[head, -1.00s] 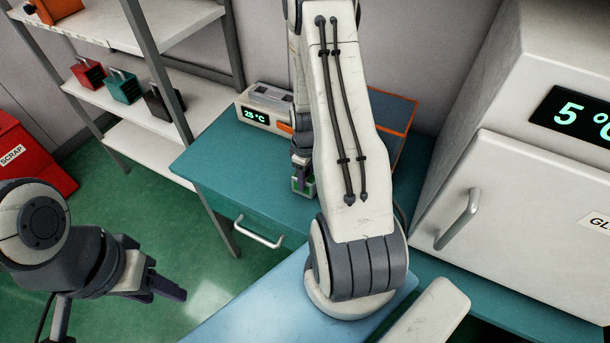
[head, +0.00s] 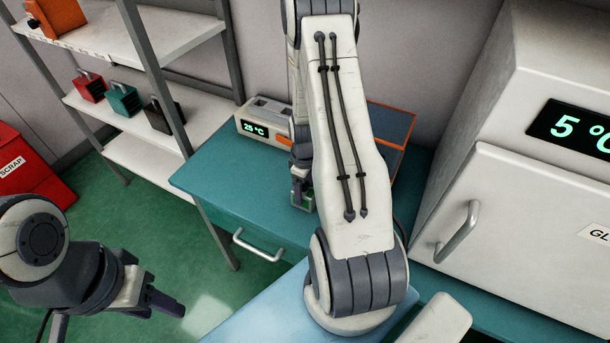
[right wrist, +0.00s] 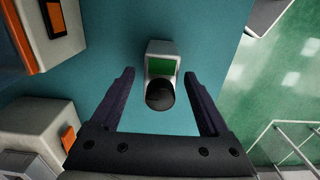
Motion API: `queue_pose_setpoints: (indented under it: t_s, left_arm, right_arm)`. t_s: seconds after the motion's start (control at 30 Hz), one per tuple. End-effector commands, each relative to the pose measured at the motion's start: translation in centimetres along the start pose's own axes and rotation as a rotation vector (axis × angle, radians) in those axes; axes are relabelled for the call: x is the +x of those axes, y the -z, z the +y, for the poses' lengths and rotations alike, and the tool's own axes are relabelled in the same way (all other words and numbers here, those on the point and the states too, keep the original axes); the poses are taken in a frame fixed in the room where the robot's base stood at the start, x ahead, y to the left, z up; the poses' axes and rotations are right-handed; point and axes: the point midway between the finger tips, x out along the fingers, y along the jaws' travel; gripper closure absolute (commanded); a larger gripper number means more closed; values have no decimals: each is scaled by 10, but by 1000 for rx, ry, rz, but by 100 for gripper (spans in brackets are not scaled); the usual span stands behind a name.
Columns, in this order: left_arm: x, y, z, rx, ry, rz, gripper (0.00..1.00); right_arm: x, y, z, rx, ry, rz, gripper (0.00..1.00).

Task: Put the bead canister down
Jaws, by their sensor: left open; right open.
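The bead canister (right wrist: 161,68) is a pale body with a green panel and a dark round end. In the right wrist view it is on the teal bench, between the spread fingers of my right gripper (right wrist: 160,98), with gaps on both sides. In the head view my right gripper (head: 302,192) is low over the bench, partly hidden by my right arm, with a bit of the canister's green (head: 309,196) showing. My left gripper (head: 168,302) is open and empty over the green floor at the left.
A device reading 25 °C (head: 267,112) stands on the teal bench (head: 222,178) behind my right gripper. A white cabinet reading 5 °C (head: 500,190) stands at the right. A shelf with small boxes (head: 123,98) and a red scrap bin (head: 30,170) are at the left.

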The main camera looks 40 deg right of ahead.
Motion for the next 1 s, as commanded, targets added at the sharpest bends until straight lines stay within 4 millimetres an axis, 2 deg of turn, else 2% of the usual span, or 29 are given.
queue_pose_setpoints:
  t_s: [0.4, 0.53, 0.7, 0.87, 0.97, 1.0]
  left_arm:
    - [20, -1, -2, 0, 0, -1, 50]
    - [23, -2, -2, 1, 0, -1, 50]
    - [24, -2, -2, 1, 0, -1, 50]
    - [24, -2, -2, 1, 0, -1, 50]
    - [24, -2, -2, 1, 0, -1, 50]
    - [24, -2, -2, 1, 0, -1, 50]
  right_arm:
    - [-77, 1, 1, 0, -6, 4, 21]
    - [-97, 0, 1, 0, -4, 3, 21]
    - [-110, 0, 0, 0, -1, 1, 21]
    - [-112, 0, -1, 0, 1, -1, 21]
    - [-118, 7, -10, -10, -1, 3, 21]
    - [-122, 14, -20, -19, -2, 5, 21]
